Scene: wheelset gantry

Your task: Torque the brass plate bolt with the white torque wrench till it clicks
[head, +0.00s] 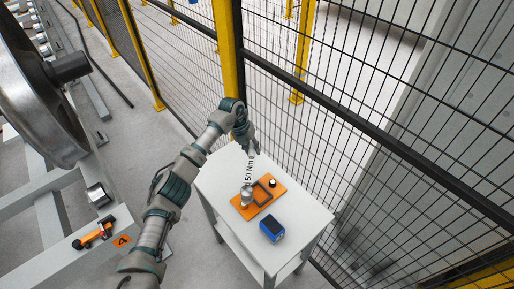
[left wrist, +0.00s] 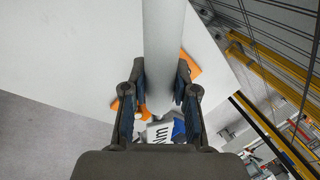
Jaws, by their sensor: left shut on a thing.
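My left gripper (head: 250,146) is at the back of the white table, below the yellow fence post. In the left wrist view its two fingers (left wrist: 158,100) are shut on the white torque wrench (left wrist: 163,45), one on each side of its pale shaft. In the head view the wrench's "50 Nm" marking (head: 249,172) shows between the gripper and an orange mat (head: 264,203). A silvery cylindrical part (head: 247,195) stands on the mat's left side. I cannot make out a brass plate or its bolt. My right gripper is not in view.
The white table (head: 305,218) also bears a blue box (head: 271,229) in front of the mat and a small black-topped part (head: 272,183). A mesh fence (head: 350,130) runs close behind the table. A large metal wheel (head: 45,95) stands at left.

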